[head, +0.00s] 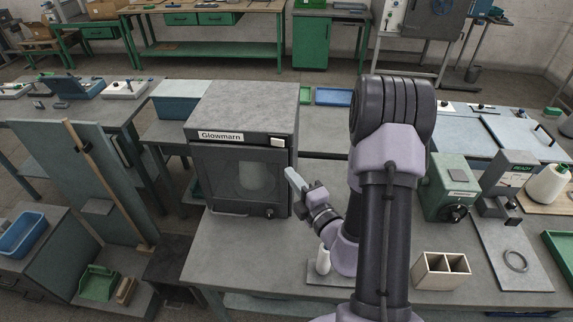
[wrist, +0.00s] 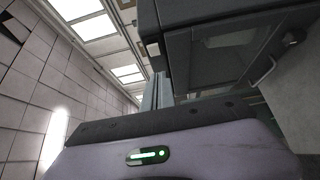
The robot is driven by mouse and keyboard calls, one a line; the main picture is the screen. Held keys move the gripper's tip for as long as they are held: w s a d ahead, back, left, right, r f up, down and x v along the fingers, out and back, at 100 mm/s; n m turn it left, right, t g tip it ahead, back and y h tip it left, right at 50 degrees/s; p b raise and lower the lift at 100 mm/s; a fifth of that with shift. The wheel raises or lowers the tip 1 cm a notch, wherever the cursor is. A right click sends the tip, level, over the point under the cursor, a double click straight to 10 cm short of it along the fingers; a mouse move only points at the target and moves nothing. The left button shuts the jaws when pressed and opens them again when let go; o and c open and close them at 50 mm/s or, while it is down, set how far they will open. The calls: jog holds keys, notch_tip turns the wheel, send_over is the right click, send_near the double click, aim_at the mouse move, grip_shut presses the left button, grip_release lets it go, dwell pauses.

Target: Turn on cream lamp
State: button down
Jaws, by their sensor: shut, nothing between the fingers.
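The dark grey Glowmarn cabinet (head: 243,108) stands on the grey table, with a windowed front door. A small cream block (head: 277,142) sits at the upper right of its front; it also shows in the wrist view (wrist: 153,49). I cannot tell whether it is lit. A pale rounded form (head: 256,178) shows dimly behind the window. My gripper (head: 291,175) is shut and empty, just right of the cabinet's front right edge, below the cream block and apart from it in the picture.
A white bottle-like piece (head: 323,261) and a wooden two-cell box (head: 441,271) stand near the table's front. A leaning blue-grey panel (head: 85,180) is left. Table front left is clear.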

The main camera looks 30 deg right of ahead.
aim_at(280, 146)
jog(key=w+d+b, duration=0.1)
jog(key=w+b, duration=0.2)
jog(key=w+d+b, duration=0.1)
jog(key=w+b, duration=0.1)
jog(key=b, duration=0.1)
jog(key=w+d+b, duration=0.1)
jog(key=w+b, duration=0.2)
jog(key=shift+w, duration=0.3)
